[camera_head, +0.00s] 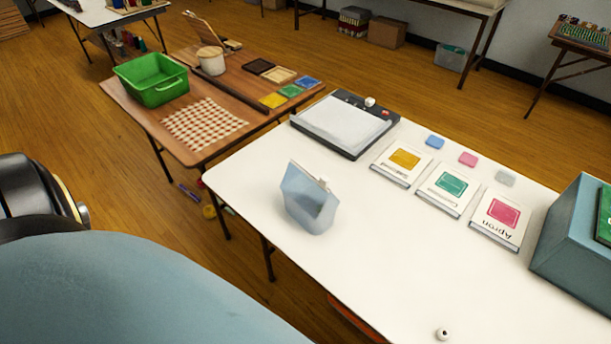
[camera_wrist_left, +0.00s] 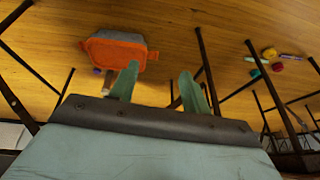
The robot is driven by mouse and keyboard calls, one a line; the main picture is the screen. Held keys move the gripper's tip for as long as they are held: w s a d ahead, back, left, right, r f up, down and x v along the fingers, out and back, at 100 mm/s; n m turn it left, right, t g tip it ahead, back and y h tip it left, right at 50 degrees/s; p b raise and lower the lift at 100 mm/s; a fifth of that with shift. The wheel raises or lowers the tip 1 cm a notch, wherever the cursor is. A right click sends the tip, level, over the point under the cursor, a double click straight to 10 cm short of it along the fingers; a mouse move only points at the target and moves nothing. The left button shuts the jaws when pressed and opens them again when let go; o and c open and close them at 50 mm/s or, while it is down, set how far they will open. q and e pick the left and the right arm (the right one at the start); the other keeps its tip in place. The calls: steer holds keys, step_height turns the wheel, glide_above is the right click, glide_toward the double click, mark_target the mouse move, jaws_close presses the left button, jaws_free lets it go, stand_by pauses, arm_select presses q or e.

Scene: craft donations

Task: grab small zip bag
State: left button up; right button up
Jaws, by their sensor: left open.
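A small translucent blue-grey zip bag (camera_head: 311,201) stands upright on the white table (camera_head: 262,160), near its left edge, with a white slider at its top. My left gripper (camera_wrist_left: 157,85) shows only in the left wrist view. Its two green fingers are apart with nothing between them. It faces the floor and table legs, and the zip bag is not in that view. In the head view a part of my arm fills the lower left, and no gripper shows there. My right gripper is in neither view.
A paper trimmer (camera_head: 345,122), several boxed kits (camera_head: 448,189) and a blue-grey box (camera_head: 573,235) stand on the white table. A wooden table behind holds a green basket (camera_head: 151,80). An orange-rimmed bin (camera_wrist_left: 117,50) is on the floor. The white table around the bag is clear.

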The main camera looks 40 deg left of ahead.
arm_select(q)
steer(key=w+a+r+t+p, duration=0.1)
steer(key=w+a+r+t, duration=0.25)
steer(key=w+r, duration=1.05)
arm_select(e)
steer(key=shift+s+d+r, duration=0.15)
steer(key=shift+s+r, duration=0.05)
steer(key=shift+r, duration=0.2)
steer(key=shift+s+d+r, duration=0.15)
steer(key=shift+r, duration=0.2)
arm_select(q)
steer(key=t+h+p, duration=0.1)
steer(key=t+h, duration=0.2)
steer(key=t, duration=0.2)
glide_toward(323, 183)
steer(key=shift+m, duration=0.4)
steer(key=x, duration=0.7)
steer(key=shift+w+r, duration=0.1)
steer(key=shift+w, duration=0.15)
steer(key=shift+b+x, duration=0.4)
steer(key=shift+x, duration=2.2)
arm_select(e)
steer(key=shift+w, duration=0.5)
arm_select(q)
jaws_close()
